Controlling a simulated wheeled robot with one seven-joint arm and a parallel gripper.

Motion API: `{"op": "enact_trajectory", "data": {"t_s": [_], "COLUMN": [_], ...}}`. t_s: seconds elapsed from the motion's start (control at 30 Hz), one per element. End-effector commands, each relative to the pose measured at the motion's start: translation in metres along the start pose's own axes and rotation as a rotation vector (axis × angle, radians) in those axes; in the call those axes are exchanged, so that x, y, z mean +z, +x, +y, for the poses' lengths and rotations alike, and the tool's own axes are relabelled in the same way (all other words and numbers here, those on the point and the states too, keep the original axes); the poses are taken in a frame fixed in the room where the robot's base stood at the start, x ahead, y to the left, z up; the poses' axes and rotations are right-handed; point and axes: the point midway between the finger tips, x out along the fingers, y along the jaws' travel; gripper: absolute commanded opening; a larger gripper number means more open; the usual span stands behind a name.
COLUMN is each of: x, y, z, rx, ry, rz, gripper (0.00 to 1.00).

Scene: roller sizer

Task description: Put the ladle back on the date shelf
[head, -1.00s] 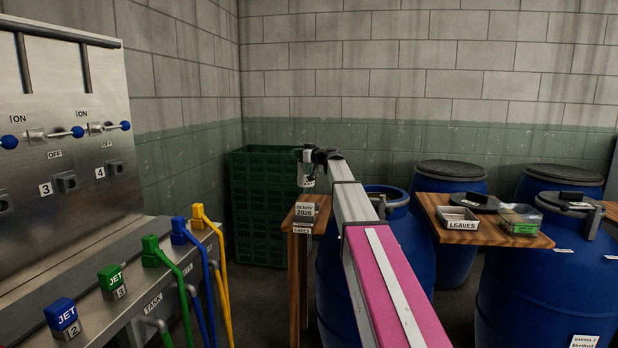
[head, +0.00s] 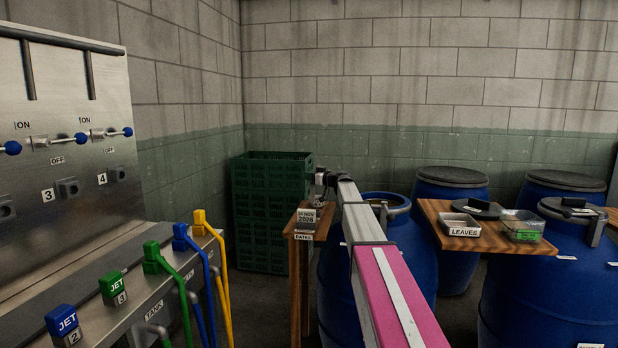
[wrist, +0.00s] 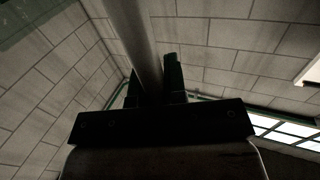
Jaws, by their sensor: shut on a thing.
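The date shelf (head: 291,231) is a small wooden stand at the centre, with a DATES label on its front edge and a grey date block (head: 307,216) on top. My gripper (head: 322,180) is at the far end of my arm, just above the back right of the shelf in the picture. In the wrist view my gripper (wrist: 155,85) is shut on a grey rod, the handle of the ladle (wrist: 132,35), which runs up between the fingers and out of the top. The ladle's bowl is not in view, and I cannot make the ladle out in the head view.
Green crates (head: 272,222) are stacked behind the shelf. A blue barrel (head: 403,240) stands close on its right, partly behind my arm. A wooden board (head: 438,219) with a LEAVES tray (head: 458,225) is further right. The control panel (head: 65,150) with coloured hoses is on the left.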

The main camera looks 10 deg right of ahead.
Motion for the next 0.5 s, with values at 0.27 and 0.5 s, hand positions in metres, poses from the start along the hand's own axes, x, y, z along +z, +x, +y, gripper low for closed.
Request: {"op": "enact_trajectory", "data": {"t_s": [0.27,0.5], "x": [0.0020,0.0018], "y": [0.0001,0.0001], "z": [0.0000,0.0000], "rx": [0.000,0.000], "ry": [0.000,0.000], "rz": [0.000,0.000], "gripper": [0.00,0.38]}}
